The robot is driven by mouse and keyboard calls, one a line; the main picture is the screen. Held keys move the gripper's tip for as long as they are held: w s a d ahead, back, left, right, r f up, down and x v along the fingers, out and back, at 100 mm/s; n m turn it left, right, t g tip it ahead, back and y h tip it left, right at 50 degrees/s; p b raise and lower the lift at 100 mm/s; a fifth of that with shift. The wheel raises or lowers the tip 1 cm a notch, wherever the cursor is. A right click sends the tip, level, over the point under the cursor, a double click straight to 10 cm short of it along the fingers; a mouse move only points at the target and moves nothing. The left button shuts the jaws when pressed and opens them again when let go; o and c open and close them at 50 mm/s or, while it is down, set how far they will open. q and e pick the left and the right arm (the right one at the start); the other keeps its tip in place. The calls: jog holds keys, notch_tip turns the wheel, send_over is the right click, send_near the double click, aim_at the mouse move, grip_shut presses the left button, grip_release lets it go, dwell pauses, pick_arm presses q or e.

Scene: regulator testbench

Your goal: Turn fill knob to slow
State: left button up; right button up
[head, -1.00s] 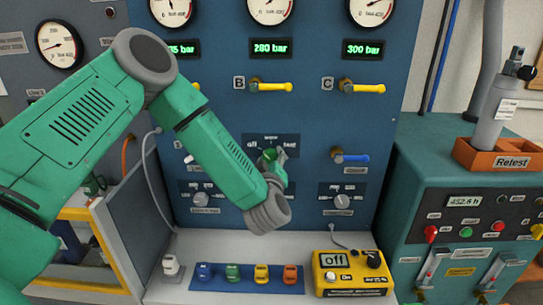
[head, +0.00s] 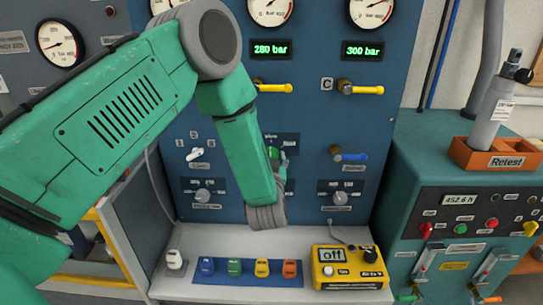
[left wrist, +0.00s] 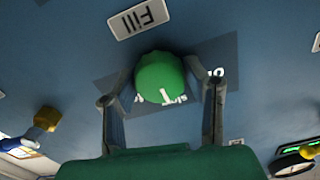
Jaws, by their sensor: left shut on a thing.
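The green fill knob (left wrist: 160,76) sits on a dark dial plate on the blue panel, near the upside-down "Fill" label (left wrist: 140,18) in the left wrist view. A white mark shows at the knob's lower edge there, beside partly hidden lettering. I cannot tell its exact setting. My left gripper (left wrist: 163,88) is shut on the knob, one finger on each side. In the head view the knob (head: 273,153) shows beside my left gripper (head: 280,160), and my forearm covers the left part of the dial. My right gripper is not in view.
A blue-handled valve (head: 350,156) is to the right of the dial, and yellow-handled valves (head: 360,89) are above. Below stand a yellow meter reading "off" (head: 348,268) and a row of coloured blocks (head: 262,267). A teal console (head: 450,165) stands at the right.

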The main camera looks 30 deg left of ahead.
pick_arm(q)
jog(key=shift+w+r+m, duration=0.1)
jog(key=shift+m, duration=0.2)
jog(key=o, duration=1.1)
jog(key=shift+o, duration=0.2)
jog(key=shift+s+d, duration=0.15)
jog(key=shift+s, duration=0.1)
jog(key=v, duration=1.1)
jog(key=shift+s+f, duration=0.15)
jog(key=shift+f, duration=0.05)
